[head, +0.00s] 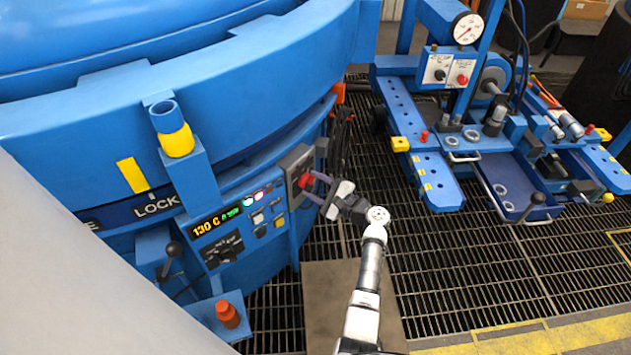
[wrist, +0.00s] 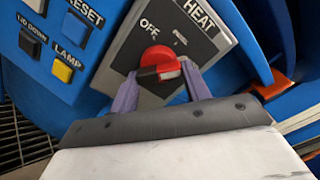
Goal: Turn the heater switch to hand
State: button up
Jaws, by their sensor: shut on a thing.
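The heater switch is a red knob (wrist: 156,60) on a grey plate (wrist: 205,62) marked HEAT. OFF is printed above the knob, and a smaller label to its right is too blurred to read. The knob also shows in the head view (head: 306,181) on the front of the blue furnace. My gripper (wrist: 160,82) has its two purple fingers on either side of the knob and is shut on it. In the head view my gripper (head: 314,187) reaches the plate from the right. Which mark the knob points to, I cannot tell.
Left of the switch is a panel with a 130 C display (head: 213,223) and several small buttons, including a yellow lamp button (wrist: 62,71). An orange-capped post (head: 228,314) stands below it. A blue trolley with a gauge (head: 467,28) stands right. Grated floor lies between.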

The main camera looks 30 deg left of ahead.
jog(key=shift+m+p, duration=0.55)
jog(key=shift+m, duration=0.55)
jog(key=shift+f, duration=0.1)
jog(key=o, duration=1)
jog(key=s+d+b, duration=0.1)
jog(key=d+b, duration=0.1)
jog(key=d, duration=1.2)
jog(key=shift+s, duration=0.25)
